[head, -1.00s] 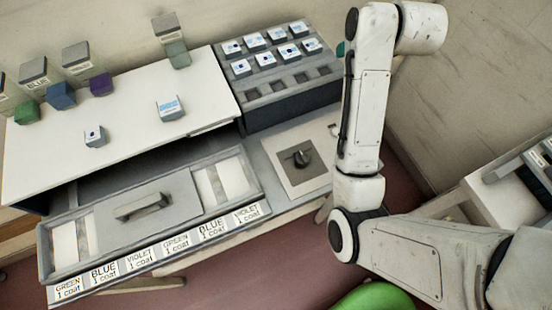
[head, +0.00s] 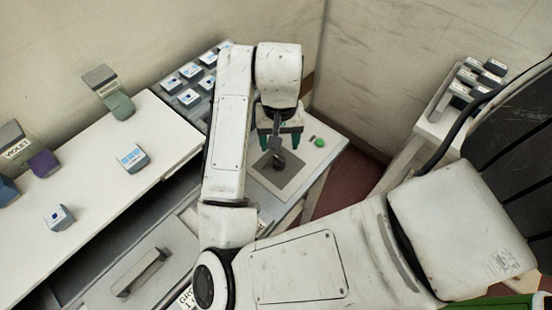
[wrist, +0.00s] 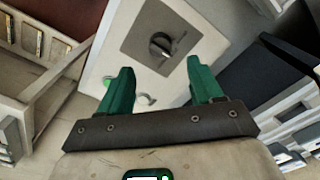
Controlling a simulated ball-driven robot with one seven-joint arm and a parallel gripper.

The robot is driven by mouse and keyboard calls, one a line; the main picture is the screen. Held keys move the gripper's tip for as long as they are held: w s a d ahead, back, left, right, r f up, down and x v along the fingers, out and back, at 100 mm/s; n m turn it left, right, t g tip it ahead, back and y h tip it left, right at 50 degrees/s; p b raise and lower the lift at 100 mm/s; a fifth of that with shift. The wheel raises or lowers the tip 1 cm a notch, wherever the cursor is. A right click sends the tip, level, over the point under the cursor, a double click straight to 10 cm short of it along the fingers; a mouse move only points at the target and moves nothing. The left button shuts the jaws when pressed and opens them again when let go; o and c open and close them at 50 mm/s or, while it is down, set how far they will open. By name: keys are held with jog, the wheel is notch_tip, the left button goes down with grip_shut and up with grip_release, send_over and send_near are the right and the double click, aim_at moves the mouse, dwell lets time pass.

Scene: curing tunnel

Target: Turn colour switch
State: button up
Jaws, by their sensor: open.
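The colour switch is a dark rotary knob (wrist: 161,45) on a square grey plate, set in a pale panel. In the wrist view it lies beyond the fingertips and a little above the middle. In the head view the knob (head: 275,160) sits just below my gripper (head: 279,141), on its grey plate (head: 283,179). My gripper (wrist: 156,80) has green fingers spread apart with nothing between them. The knob is ahead of the fingers and I see no contact in the wrist view.
A green button (head: 319,142) is on the panel right of the switch. A rack of blue-and-white blocks (head: 190,97) stands behind my arm. A drawer handle (head: 142,272) is at the lower left. Another block rack (head: 476,79) stands on a side table at right.

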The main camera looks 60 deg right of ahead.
aim_at(279, 159)
notch_tip(279, 159, down, 8)
jog(key=shift+b, duration=1.2)
jog(key=c, duration=1.1)
jog(key=shift+o, duration=0.2)
jog(key=shift+d+n, duration=0.1)
jog(key=shift+n, duration=0.2)
jog(key=n+p, duration=0.1)
jog(key=n, duration=0.3)
jog(key=n+p, duration=0.1)
jog(key=n, duration=0.4)
jog(key=shift+n, duration=0.3)
